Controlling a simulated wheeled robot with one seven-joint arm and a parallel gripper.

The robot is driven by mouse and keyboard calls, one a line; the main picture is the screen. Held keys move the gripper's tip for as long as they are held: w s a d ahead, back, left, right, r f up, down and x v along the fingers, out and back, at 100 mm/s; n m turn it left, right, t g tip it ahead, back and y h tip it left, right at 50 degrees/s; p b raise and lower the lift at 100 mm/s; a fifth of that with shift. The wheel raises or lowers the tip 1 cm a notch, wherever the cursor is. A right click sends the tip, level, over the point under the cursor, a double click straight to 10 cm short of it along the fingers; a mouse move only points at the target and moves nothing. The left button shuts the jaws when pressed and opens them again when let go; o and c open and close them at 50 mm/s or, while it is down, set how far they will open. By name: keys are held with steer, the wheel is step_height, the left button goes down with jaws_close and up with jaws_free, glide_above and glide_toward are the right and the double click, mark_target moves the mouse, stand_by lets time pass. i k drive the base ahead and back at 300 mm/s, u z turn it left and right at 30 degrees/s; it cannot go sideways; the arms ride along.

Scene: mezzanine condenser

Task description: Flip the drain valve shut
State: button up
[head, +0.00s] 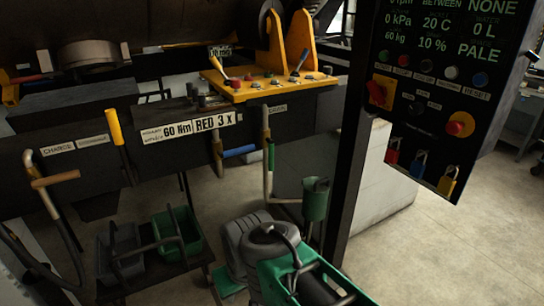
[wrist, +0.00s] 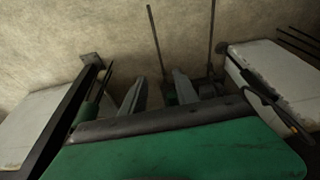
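The drain valve is on the pipe under the "DRAIN" label (head: 277,108), with a green handle (head: 271,156) hanging downward along the pipe. The pipe bends near the bottom toward a green cup (head: 316,204). My green and grey arm comes in from the bottom of the head view, lower than the valve and in front of it; its fingertips are not clear there. In the wrist view my gripper (wrist: 158,94) has its two grey fingers spread apart with nothing seen held between them. I cannot make out the valve handle in the wrist view.
A blue-handled valve (head: 238,151) sits just left of the drain pipe. A black post (head: 350,170) carries the control panel (head: 440,85) on the right. Green (head: 180,235) and grey (head: 120,255) bins stand lower left. Open floor (head: 430,250) lies right.

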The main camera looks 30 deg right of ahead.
mark_target(271, 144)
steer(key=z, duration=1.15)
steer(key=i, duration=0.7)
steer(key=u, duration=2.15)
